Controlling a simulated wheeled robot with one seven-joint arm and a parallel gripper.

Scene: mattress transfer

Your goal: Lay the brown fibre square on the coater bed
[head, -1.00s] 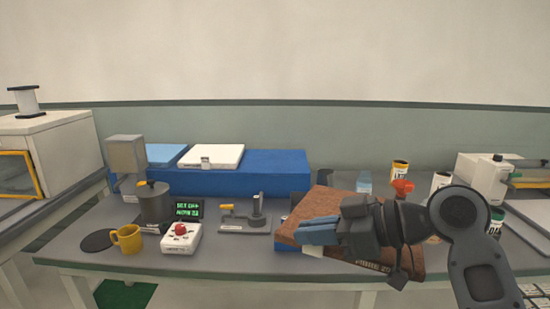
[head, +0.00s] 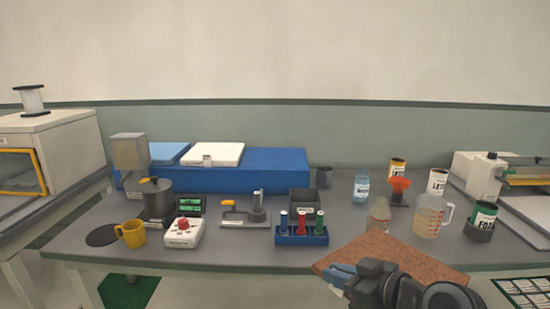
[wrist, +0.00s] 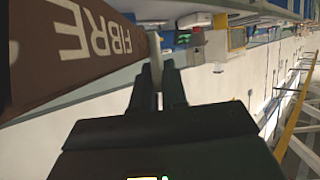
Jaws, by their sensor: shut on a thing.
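The brown fibre square (head: 425,256) is held by my gripper (head: 343,273) low at the right of the head view, in front of the table's front edge. In the wrist view the square (wrist: 35,65) shows at the upper left with white lettering reading FIBRE, close beside the gripper fingers (wrist: 160,78). The fingers are shut on it; the exact grip point is hard to see. At the far right of the head view stands a white machine with a flat pale bed (head: 520,212), which looks like the coater. Its right part is cut off by the frame.
A beaker (head: 432,215), a foam can (head: 481,221) and bottles stand behind the square, near the machine. A blue tube rack (head: 301,237) stands to its left. A blue block (head: 270,172) bears pale slabs at the back. The front right floor is open, with a labelled sheet.

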